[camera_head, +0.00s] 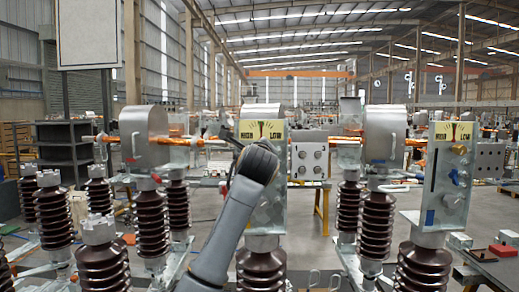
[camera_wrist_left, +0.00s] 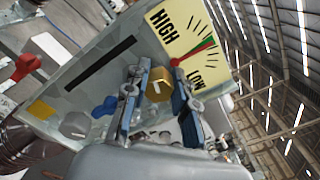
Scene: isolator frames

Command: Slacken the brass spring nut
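In the left wrist view the brass spring nut (camera_wrist_left: 158,85) sits on the panel below the HIGH/LOW gauge (camera_wrist_left: 188,40). The two fingers of my left gripper (camera_wrist_left: 160,72) stand on either side of the nut, very close to it. I cannot tell whether they touch it. The red gauge needle (camera_wrist_left: 178,62) points toward the coloured part of the scale. My right gripper is not in view.
A blue knob (camera_wrist_left: 105,106) and a red knob (camera_wrist_left: 26,66) show on the left in the wrist view. Ribbed brown insulators (camera_head: 153,222) stand around my arm. A second gauge panel (camera_head: 440,195) with its own brass nut (camera_head: 459,149) stands at right.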

